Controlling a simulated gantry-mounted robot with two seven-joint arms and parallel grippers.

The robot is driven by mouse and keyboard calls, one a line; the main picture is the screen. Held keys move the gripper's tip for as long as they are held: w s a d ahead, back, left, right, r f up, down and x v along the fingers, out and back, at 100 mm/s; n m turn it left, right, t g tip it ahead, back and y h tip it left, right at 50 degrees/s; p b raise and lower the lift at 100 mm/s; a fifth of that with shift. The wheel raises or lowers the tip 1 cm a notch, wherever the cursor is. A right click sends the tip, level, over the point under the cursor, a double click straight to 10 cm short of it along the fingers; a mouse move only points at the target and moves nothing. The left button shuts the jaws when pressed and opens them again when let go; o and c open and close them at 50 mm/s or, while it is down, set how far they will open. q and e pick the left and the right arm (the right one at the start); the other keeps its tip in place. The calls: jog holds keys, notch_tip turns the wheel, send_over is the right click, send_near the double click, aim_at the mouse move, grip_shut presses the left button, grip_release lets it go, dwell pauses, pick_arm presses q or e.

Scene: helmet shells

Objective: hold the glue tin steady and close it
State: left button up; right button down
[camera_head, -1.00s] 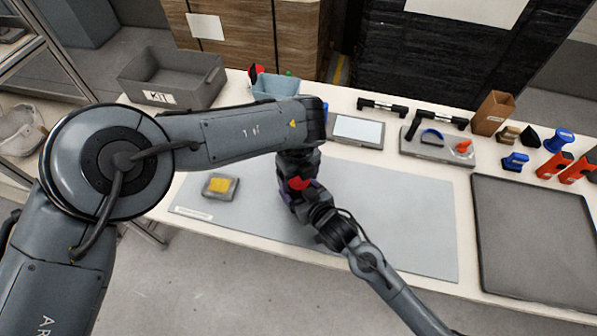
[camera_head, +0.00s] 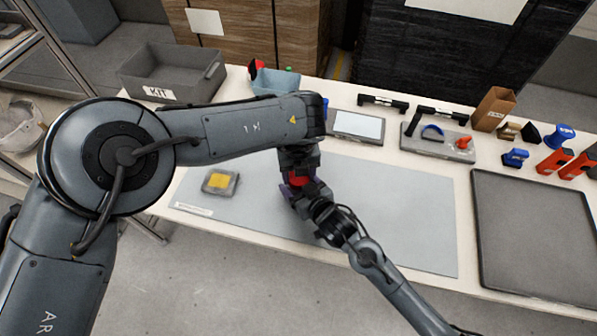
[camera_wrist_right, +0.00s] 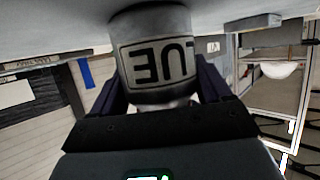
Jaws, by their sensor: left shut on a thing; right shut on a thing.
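The glue tin (camera_wrist_right: 155,55) is a grey cylinder with a pale label, on which the letters LUE show upside down in the right wrist view. My right gripper (camera_wrist_right: 165,90) is shut on its sides, one dark finger on each side. In the head view a red part (camera_head: 298,180), which looks like the tin's lid, shows between the two grippers. My left gripper (camera_head: 297,168) points down over it and is shut on it. The arms hide most of the tin in the head view, and I cannot tell how the lid sits on it.
The grey mat (camera_head: 400,220) is mostly clear around the grippers. A grey block with a yellow top (camera_head: 219,182) lies at its left. Behind stand a blue bin (camera_head: 277,82), a tablet-like panel (camera_head: 358,127) and a tool tray (camera_head: 430,145). A dark tray (camera_head: 540,240) is at the right.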

pick_arm(q)
jog(key=m, duration=0.2)
jog(key=shift+m, duration=0.4)
jog(key=o, duration=1.2)
jog(key=shift+c, duration=0.2)
jog(key=shift+r, duration=2.3)
jog(key=shift+c, duration=0.4)
jog(key=r+n, duration=0.1)
jog(key=n, duration=0.1)
jog(key=shift+r+n, duration=0.15)
jog(key=shift+n, duration=0.25)
notch_tip(320, 180, up, 2)
jog(key=n, duration=0.4)
